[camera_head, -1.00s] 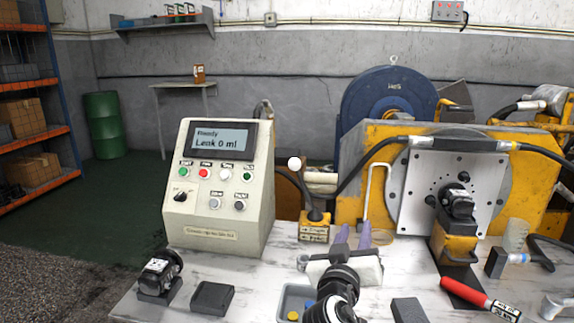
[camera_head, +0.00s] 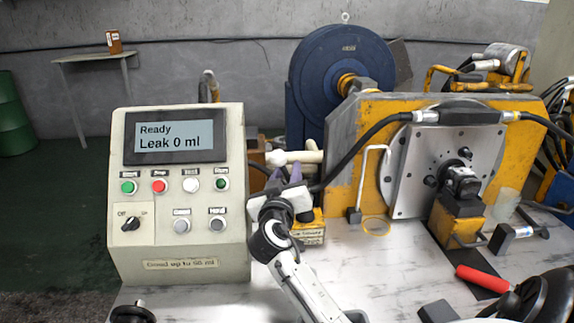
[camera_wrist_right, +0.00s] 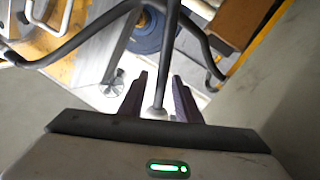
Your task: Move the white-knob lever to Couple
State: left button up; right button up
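The lever's white knob (camera_head: 275,158) shows in the head view just beyond my right gripper (camera_head: 288,174). Its yellow base with a small label plate (camera_head: 309,237) stands on the bench behind my gripper; I cannot read the label. My gripper hides much of the lever's shaft. In the right wrist view, a grey rod (camera_wrist_right: 168,55), apparently the lever's shaft, passes between the two purple fingers of the right gripper (camera_wrist_right: 158,95). The fingers are open, with a gap on both sides of the rod. My left gripper is not in view.
A control box (camera_head: 180,240) reading "Ready, Leak 0 ml" stands close left of my right gripper. A black hose (camera_head: 352,150) arches just right of the lever. The yellow stand with a metal plate (camera_head: 395,175) is at right. A red-handled tool (camera_head: 482,279) lies on the bench.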

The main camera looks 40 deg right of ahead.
jog(key=x, duration=0.3)
jog(key=shift+w, duration=0.1)
jog(key=shift+c, duration=0.3)
grip_shut()
